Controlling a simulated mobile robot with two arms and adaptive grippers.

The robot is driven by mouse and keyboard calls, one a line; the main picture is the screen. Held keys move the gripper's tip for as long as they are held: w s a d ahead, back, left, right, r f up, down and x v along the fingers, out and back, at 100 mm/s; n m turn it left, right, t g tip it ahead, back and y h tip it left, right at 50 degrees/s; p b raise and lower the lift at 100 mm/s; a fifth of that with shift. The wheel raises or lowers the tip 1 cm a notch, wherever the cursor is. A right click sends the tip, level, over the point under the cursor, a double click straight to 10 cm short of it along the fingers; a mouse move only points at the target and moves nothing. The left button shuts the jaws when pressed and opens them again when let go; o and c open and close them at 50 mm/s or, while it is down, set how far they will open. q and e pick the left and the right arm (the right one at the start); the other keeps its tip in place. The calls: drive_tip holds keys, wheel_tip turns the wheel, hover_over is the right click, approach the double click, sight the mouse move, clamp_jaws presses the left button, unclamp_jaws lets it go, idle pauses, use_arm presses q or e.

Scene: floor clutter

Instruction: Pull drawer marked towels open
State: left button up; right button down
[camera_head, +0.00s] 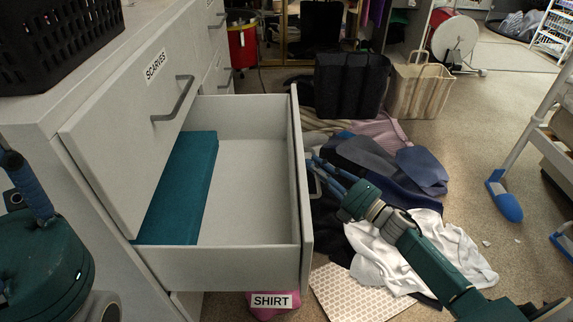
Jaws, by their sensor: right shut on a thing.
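A drawer (250,262) of the light grey cabinet stands pulled out, with a flat teal item (180,190) along its inner left side. Its front panel (300,190) is edge-on to me, so any label on it is hidden. My right gripper (318,168) is at the outer side of that front, shut on the drawer's handle (316,188), which is partly hidden. The drawer front above (130,120) is marked SCARVES, has a grey bar handle and is shut. Part of my left arm shows at the left edge, but its gripper is not in view.
A SHIRT label (272,301) shows on something pink below the open drawer. Clothes, including a white cloth (440,245) and blue garments (400,165), lie on the floor. A black bag (352,84) and a beige basket (419,90) stand behind. Floor on the right is mostly clear.

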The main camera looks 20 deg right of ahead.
drive_tip(key=shift+s+d+f, duration=0.1)
drive_tip(key=shift+s+d, duration=0.15)
drive_tip(key=shift+d, duration=0.4)
drive_tip(key=shift+s+d+r, duration=0.1)
drive_tip(key=shift+s+d, duration=0.1)
drive_tip(key=shift+d, duration=0.45)
drive_tip(key=shift+s+d+f, duration=0.1)
drive_tip(key=shift+s+d, duration=0.15)
drive_tip(key=shift+d, duration=0.4)
drive_tip(key=c, duration=1.9)
unclamp_jaws()
drive_tip(key=shift+c, duration=0.2)
drive_tip(key=v, duration=1.2)
drive_tip(key=shift+s+d, duration=0.1)
drive_tip(key=shift+d, duration=0.05)
